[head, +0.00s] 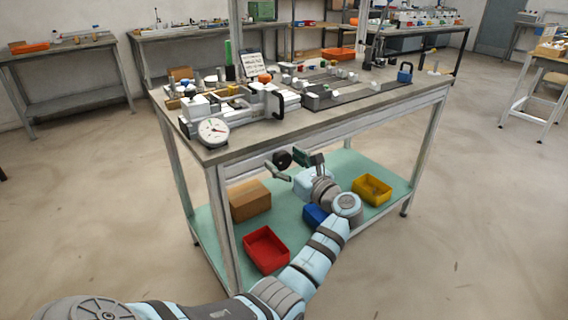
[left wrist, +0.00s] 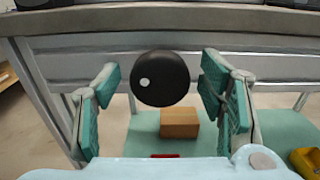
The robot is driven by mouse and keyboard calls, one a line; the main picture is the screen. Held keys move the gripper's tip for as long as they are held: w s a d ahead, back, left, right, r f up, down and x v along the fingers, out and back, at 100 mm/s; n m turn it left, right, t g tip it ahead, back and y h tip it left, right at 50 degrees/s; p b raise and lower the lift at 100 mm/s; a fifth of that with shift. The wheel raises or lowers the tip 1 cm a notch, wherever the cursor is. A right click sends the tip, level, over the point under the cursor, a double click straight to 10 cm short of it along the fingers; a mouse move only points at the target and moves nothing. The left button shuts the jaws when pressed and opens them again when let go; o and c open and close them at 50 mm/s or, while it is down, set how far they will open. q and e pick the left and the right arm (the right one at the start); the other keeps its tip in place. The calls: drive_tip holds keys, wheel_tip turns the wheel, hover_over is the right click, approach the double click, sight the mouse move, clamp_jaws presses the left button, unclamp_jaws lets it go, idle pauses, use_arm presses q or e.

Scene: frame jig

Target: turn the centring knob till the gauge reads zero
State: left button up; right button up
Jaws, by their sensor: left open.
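The centring knob is a round black knob with a white dot, under the front edge of the bench. It shows in the head view (head: 282,160) and in the left wrist view (left wrist: 160,78), where the dot is left of its middle. My left gripper (head: 290,164) is open in front of the knob. In the left wrist view its green-padded fingers (left wrist: 159,72) stand on either side of the knob, with a visible gap on each side. The gauge (head: 213,131) is a white dial at the bench's near left corner; its reading is too small to tell. My right gripper is out of view.
The bench top (head: 245,133) carries rails, clamps and small parts. On the green lower shelf (head: 213,240) are a cardboard box (head: 250,201), a red bin (head: 265,248), a yellow bin (head: 372,189) and a blue bin (head: 315,215) partly hidden by my arm. The floor on the right is clear.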

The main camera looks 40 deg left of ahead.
use_arm(q)
drive_tip(key=c, duration=1.1)
drive_tip(key=shift+n, duration=0.3)
